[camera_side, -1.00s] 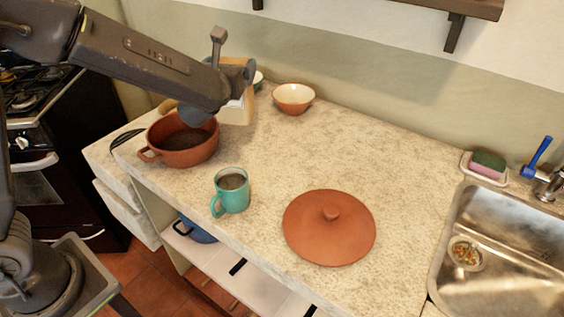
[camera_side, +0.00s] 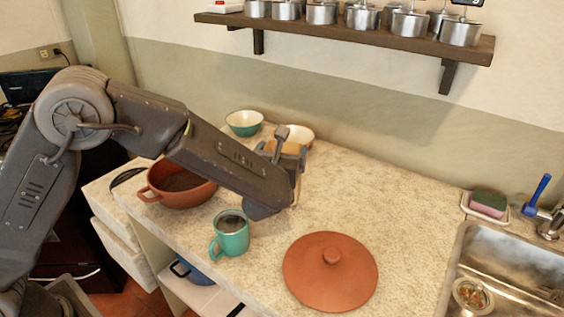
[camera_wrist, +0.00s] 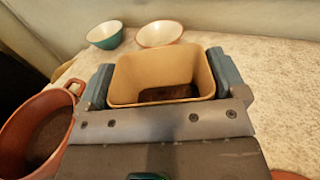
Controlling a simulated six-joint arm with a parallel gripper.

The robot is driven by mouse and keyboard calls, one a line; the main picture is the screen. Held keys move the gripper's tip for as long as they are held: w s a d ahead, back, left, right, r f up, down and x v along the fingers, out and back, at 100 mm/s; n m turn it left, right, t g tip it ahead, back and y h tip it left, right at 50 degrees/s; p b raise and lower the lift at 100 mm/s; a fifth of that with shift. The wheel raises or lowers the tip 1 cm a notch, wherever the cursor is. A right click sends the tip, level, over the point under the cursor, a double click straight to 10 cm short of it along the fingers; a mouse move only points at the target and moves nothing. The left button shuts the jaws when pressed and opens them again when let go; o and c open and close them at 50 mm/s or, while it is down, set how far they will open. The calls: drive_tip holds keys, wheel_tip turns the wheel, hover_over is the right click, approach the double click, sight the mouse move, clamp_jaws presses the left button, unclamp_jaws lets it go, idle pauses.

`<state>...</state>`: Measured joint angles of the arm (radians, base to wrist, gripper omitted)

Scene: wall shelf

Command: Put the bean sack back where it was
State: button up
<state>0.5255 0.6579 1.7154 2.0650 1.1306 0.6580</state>
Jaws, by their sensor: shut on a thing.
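The bean sack is an open-topped tan container (camera_wrist: 118,92) with a little dark content at its bottom. In the wrist view it sits between the two fingers of my gripper (camera_wrist: 162,80), which is shut on it. In the side view my gripper (camera_side: 284,152) holds the sack (camera_side: 296,150) over the counter, right of the pot and in front of the bowls. My arm hides most of the sack there, and I cannot tell its height above the counter.
A terracotta pot (camera_side: 150,192) with dark contents stands at left. A teal mug (camera_side: 231,240) and a terracotta lid (camera_side: 312,272) are in front. A green bowl (camera_side: 244,121) and a white-orange bowl (camera_side: 301,133) stand behind. The wall shelf (camera_side: 400,40) bears several metal pots. Counter space at right is free.

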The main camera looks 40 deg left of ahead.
drive_tip(key=shift+f, duration=1.35)
drive_tip(key=o, duration=1.2)
drive_tip(key=shift+f, duration=0.1)
drive_tip(key=shift+o, duration=0.2)
